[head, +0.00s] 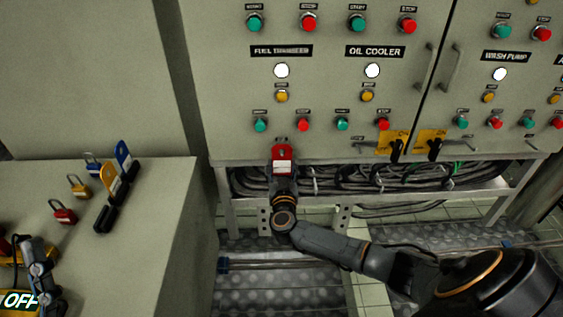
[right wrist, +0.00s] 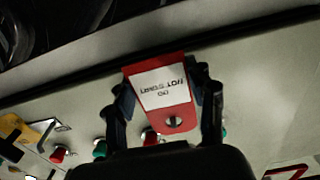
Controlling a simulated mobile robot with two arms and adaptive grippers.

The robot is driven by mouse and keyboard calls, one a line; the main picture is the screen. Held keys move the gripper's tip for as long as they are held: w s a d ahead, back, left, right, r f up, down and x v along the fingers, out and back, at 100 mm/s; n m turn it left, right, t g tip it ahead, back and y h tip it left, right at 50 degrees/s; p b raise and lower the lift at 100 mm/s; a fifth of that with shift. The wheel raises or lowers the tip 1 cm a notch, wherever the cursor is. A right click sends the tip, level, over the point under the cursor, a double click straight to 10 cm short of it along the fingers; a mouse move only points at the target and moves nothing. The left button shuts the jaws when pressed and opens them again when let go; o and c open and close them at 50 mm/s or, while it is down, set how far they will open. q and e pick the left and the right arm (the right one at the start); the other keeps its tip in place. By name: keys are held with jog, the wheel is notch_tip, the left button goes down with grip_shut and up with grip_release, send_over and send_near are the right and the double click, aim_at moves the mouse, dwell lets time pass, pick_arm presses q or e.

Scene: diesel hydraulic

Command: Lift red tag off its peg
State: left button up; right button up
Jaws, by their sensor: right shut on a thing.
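The red tag (head: 282,154) with a white label is at the lower edge of the control cabinet's front, under the fuel transfer buttons. My right gripper (head: 283,177) is shut on the tag, with one finger at each side edge in the wrist view (right wrist: 165,88). Small dark fittings show at the tag's top in the head view; I cannot tell whether the peg is still in the hole.
The grey cabinet (head: 230,90) carries several buttons and lamps. Yellow tags (head: 430,141) hang at right of the red tag. Cables (head: 370,180) run below the cabinet. A bench (head: 150,220) at left holds padlocks (head: 63,212) and upright blue and yellow cards (head: 123,155).

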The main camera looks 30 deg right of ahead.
jog(key=shift+s+a+r, duration=0.1)
jog(key=shift+s+r, duration=0.05)
jog(key=shift+r, duration=0.15)
jog(key=shift+s+a+p, duration=0.25)
jog(key=shift+s+p, duration=0.15)
jog(key=shift+p, duration=0.25)
jog(key=shift+s+a+f, duration=0.15)
jog(key=shift+s, duration=0.1)
jog(key=shift+s+a+p, duration=0.2)
jog(key=shift+s+p, duration=0.2)
jog(key=shift+p, duration=0.3)
jog(key=shift+s+a+p, duration=0.25)
jog(key=shift+s+p, duration=0.1)
jog(key=shift+s+a+p, duration=0.2)
jog(key=shift+s+p, duration=0.1)
jog(key=shift+p, duration=0.05)
jog(key=shift+s+a, duration=0.1)
jog(key=shift+s, duration=0.15)
pick_arm(q)
jog(key=w+f+g+y, duration=0.2)
jog(key=f+g, duration=0.4)
jog(key=f, duration=0.3)
jog(key=w+a+f+g+y, duration=0.1)
jog(key=w+f+g+y, duration=0.1)
jog(key=f+g, duration=0.4)
notch_tip(320, 180, down, 3)
jog(key=shift+a+f+y, duration=0.15)
jog(key=shift+a+y, duration=0.15)
dwell(0.3)
jog(key=shift+s+f, duration=0.15)
